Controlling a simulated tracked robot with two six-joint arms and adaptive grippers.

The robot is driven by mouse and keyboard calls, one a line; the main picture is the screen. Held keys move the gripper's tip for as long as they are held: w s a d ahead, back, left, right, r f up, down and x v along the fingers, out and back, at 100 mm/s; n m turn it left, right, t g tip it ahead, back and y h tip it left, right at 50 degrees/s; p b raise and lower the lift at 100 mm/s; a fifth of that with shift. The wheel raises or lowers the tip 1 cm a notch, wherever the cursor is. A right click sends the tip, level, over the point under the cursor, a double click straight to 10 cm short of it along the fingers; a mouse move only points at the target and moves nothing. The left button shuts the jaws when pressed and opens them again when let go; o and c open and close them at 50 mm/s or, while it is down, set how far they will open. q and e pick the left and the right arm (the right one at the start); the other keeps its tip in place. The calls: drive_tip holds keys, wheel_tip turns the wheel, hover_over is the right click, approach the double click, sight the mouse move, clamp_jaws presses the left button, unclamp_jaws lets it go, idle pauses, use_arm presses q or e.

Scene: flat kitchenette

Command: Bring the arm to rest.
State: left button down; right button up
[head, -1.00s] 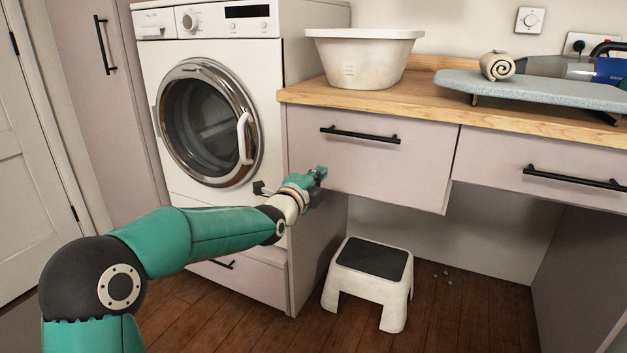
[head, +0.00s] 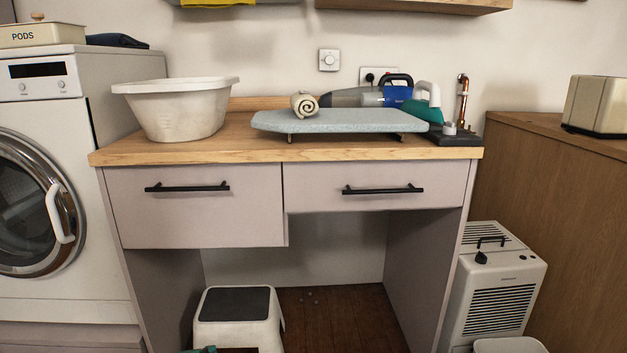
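Only a small teal piece of my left arm (head: 205,350) shows at the bottom edge of the head view, in front of the white step stool (head: 262,304). The rest of that arm is below the picture. I cannot make out its fingers or whether they hold anything. My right gripper is not in view.
The washing machine (head: 100,130) is left; a white dehumidifier (head: 497,295) is right. The floor under the counter is mostly clear.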

use_arm(q)
drive_tip(key=s+d+f+n+g+h, duration=0.1)
drive_tip(key=s+d+f+n+g, duration=0.3)
drive_tip(key=s+f, duration=0.5)
drive_tip(key=s+d+f+n+g+h, duration=0.1)
drive_tip(key=s+d+f+n+g, duration=0.15)
drive_tip(key=s+d+f, duration=0.45)
drive_tip(key=s+d+f+n+g, duration=0.1)
drive_tip(key=s+f+n+g, duration=0.1)
drive_tip(key=s+n, duration=0.55)
drive_tip(key=s+f+n+g, duration=0.3)
drive_tip(key=s+n, duration=0.1)
drive_tip(key=s, duration=0.6)
use_arm(e)
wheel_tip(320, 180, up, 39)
drive_tip(key=p, duration=3.9)
use_arm(q)
wheel_tip(320, 180, up, 38)
drive_tip(key=shift+w+d, duration=0.15)
drive_tip(key=shift+w, duration=0.05)
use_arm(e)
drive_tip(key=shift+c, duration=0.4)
